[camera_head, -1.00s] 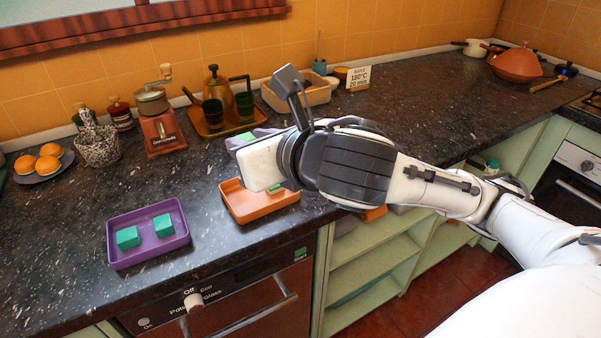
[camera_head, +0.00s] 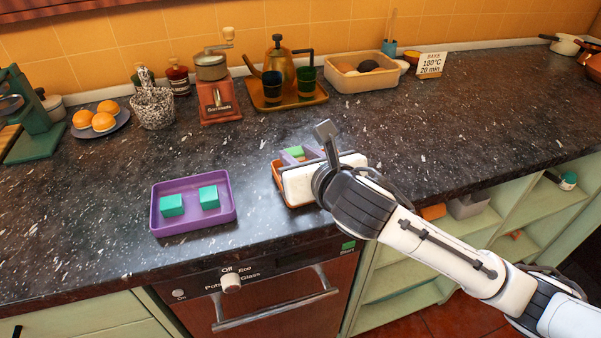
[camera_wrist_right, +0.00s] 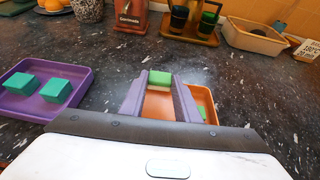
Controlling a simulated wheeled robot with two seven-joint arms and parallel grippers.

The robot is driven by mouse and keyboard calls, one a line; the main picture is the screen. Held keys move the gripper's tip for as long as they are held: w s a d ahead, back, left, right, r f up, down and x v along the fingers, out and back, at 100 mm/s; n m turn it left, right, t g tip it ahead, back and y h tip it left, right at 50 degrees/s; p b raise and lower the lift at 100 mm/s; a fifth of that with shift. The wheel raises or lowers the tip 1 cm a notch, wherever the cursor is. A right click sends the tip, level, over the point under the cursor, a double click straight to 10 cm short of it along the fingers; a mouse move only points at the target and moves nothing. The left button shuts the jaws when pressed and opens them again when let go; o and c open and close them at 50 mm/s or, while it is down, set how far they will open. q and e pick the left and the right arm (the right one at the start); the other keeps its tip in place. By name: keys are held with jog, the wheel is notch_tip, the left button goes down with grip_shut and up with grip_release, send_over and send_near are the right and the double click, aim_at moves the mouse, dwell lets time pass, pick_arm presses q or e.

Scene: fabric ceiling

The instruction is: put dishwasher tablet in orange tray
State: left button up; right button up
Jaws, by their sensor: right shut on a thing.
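My right gripper (camera_head: 296,154) is shut on a green dishwasher tablet (camera_head: 294,152), which also shows between the purple-grey fingertips in the right wrist view (camera_wrist_right: 160,78). The orange tray (camera_wrist_right: 202,93) lies under the fingers, on the counter. In the head view its left edge (camera_head: 277,178) shows beside my white gripper body, which hides most of it. Another green tablet (camera_wrist_right: 202,112) is partly visible in the tray. I cannot tell how high the held tablet is above the tray. My left gripper is not in view.
A purple tray (camera_head: 192,226) with two teal-green blocks (camera_head: 172,205) stands to the left. Behind are a coffee grinder (camera_head: 218,100), a brown tray with a pot and cups (camera_head: 290,105), and a bread basket (camera_head: 362,84). The counter between is clear.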

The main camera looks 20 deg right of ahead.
jog(key=shift+f+b, duration=0.3)
jog(key=shift+f, duration=1.5)
jog(key=shift+f, duration=0.1)
jog(key=shift+f, duration=0.1)
jog(key=o, duration=0.7)
jog(key=shift+o, duration=0.2)
jog(key=shift+r, duration=0.2)
jog(key=p+v, duration=0.1)
jog(key=v, duration=1.1)
